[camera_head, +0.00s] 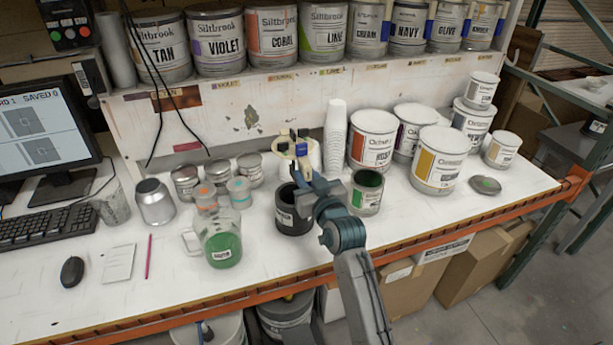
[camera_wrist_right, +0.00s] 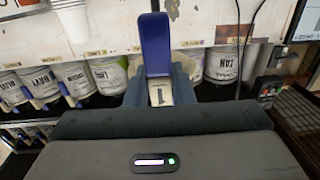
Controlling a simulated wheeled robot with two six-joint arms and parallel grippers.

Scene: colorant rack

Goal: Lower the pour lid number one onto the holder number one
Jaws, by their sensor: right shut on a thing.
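My right gripper (camera_head: 303,160) is shut on the pour lid. The lid shows as a small blue and cream piece (camera_head: 301,149) between the fingers, raised above the bench. In the right wrist view its blue part (camera_wrist_right: 156,45) stands up between the fingers, and a pale label with a "1" (camera_wrist_right: 160,93) shows at its base. A black round container (camera_head: 287,217) with a white label stands just below the gripper, partly hidden by my arm. I cannot make out which thing is holder number one. My left gripper is not in view.
A jug of green liquid (camera_head: 222,247) and small jars stand to the left. White cups (camera_head: 335,135) and large paint cans stand behind and right. A shelf (camera_head: 240,88) of cans is above.

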